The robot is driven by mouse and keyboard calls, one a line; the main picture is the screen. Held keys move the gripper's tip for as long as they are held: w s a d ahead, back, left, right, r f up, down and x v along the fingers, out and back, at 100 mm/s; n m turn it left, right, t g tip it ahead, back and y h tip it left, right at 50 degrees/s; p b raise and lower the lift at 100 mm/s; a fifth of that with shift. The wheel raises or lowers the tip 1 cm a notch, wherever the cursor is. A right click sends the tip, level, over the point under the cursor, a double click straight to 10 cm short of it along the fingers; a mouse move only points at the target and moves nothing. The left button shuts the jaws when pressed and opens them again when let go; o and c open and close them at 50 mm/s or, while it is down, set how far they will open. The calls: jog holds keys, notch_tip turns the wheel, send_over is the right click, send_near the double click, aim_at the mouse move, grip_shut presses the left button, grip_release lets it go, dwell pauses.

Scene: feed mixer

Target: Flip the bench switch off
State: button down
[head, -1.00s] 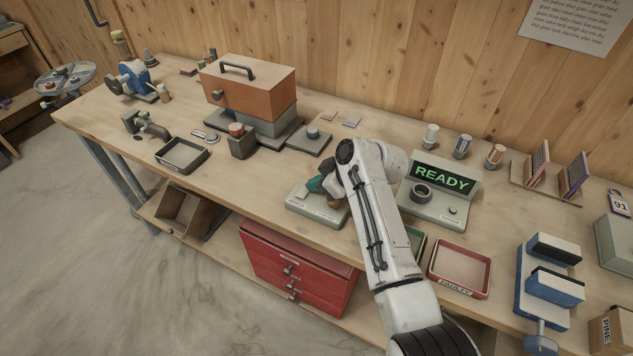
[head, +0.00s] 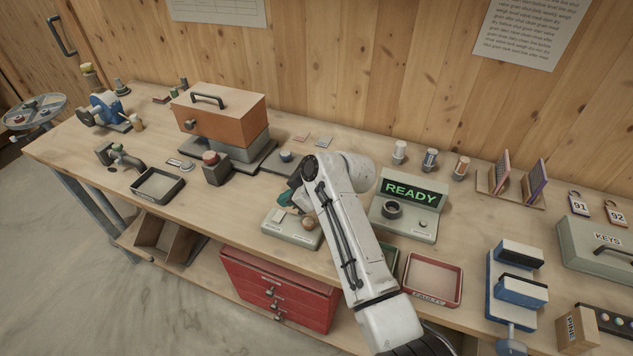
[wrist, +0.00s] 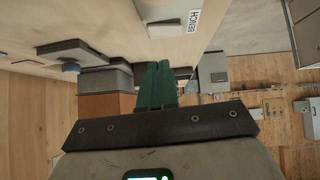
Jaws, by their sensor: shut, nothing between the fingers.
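A light grey switch plate (head: 275,231) lies on the workbench near its front edge, with small labels too small to read. A brownish round knob (head: 308,223) shows at its right. In the wrist view, a pale plate (wrist: 168,28) at the top carries a label reading BENCH; its switch lever is not clearly visible there. My gripper (head: 286,203) hangs just above the plate's rear left part, and its green fingers (wrist: 156,84) lie together with nothing between them. I cannot tell whether they touch the plate. My white arm hides part of the plate's right side.
Right of my arm stands a console (head: 411,210) with a READY screen. A red-rimmed tray (head: 462,287) lies in front of it. An orange box machine (head: 232,122) and a grey block with a red button (head: 213,172) stand to the left.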

jog(key=shift+b+v, duration=0.6)
jog(key=shift+v, duration=0.35)
jog(key=d+r+b, duration=0.1)
jog(key=d+r, duration=0.4)
jog(key=shift+s+d+r, duration=0.4)
jog(key=shift+s, duration=0.1)
